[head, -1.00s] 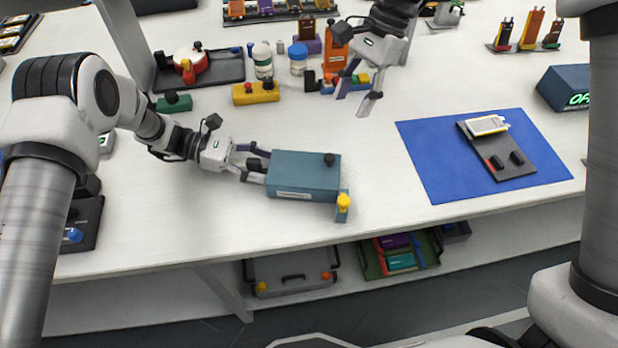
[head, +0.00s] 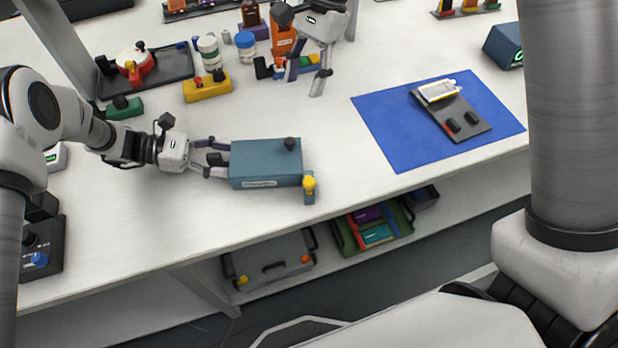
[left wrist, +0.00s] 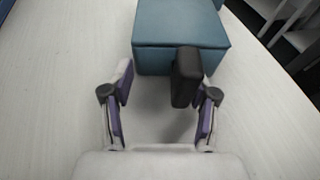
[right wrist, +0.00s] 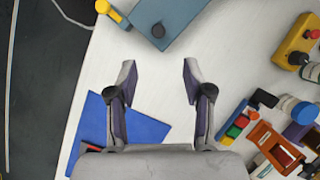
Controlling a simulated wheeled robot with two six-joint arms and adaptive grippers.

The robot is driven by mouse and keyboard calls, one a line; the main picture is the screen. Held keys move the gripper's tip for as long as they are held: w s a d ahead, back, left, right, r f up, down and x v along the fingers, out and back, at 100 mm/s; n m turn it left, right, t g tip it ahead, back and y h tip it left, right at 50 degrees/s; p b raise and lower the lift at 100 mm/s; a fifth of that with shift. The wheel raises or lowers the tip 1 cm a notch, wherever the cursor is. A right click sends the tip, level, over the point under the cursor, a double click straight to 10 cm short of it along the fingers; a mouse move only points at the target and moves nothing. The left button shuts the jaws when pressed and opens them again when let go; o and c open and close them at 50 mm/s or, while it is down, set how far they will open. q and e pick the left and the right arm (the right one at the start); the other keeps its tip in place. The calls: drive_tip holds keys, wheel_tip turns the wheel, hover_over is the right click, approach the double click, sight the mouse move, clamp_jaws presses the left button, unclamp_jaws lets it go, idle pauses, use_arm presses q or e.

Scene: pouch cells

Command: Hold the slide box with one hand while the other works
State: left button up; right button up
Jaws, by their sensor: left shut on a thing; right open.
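The slide box is a blue-teal block (head: 265,163) lying on the white table, with a black knob on top and a yellow-knobbed tab (head: 309,186) at its right end. My left gripper (head: 222,158) is at its left end, shut on the box's black grip piece. In the left wrist view the box (left wrist: 180,35) is ahead, and the black grip piece (left wrist: 186,78) stands between the fingers, nearer the right one. My right gripper (head: 305,78) is open and empty, above the table behind and right of the box. The right wrist view shows the box (right wrist: 180,20) beyond its fingertips (right wrist: 157,75).
A blue mat (head: 385,130) with a black fixture (head: 465,128) and a pale pouch cell (head: 438,90) lies to the right. A yellow block (head: 207,87), jars (head: 246,50) and coloured parts stand behind. The table's front edge is close to the box.

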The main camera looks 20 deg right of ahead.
drive_tip(key=shift+d+f, duration=0.1)
drive_tip(key=shift+d, duration=0.1)
drive_tip(key=c, duration=0.8)
drive_tip(key=d+h, duration=0.1)
drive_tip(key=d+f+n+t+h, duration=0.1)
drive_tip(key=w+d+n+h, duration=0.1)
drive_tip(key=d, duration=0.1)
drive_tip(key=shift+f, duration=0.2)
clamp_jaws()
drive_tip(key=w+d+r+n+t+h, duration=0.35)
drive_tip(key=w+n+t, duration=0.4)
drive_tip(key=n, duration=0.35)
drive_tip(key=a+n+t+y, duration=0.1)
drive_tip(key=a+n, duration=0.1)
drive_tip(key=n, duration=0.2)
drive_tip(key=n+g+y, duration=0.6)
drive_tip(key=n+g, duration=0.3)
drive_tip(key=n, duration=1)
hover_over(309, 181)
drive_tip(key=s, duration=0.3)
wheel_tip(309, 181, down, 5)
drive_tip(key=shift+g+h, duration=0.25)
drive_tip(key=f, duration=0.8)
drive_tip(key=shift+a+f, duration=0.25)
drive_tip(key=shift+f, duration=0.05)
drive_tip(key=shift+w, duration=0.1)
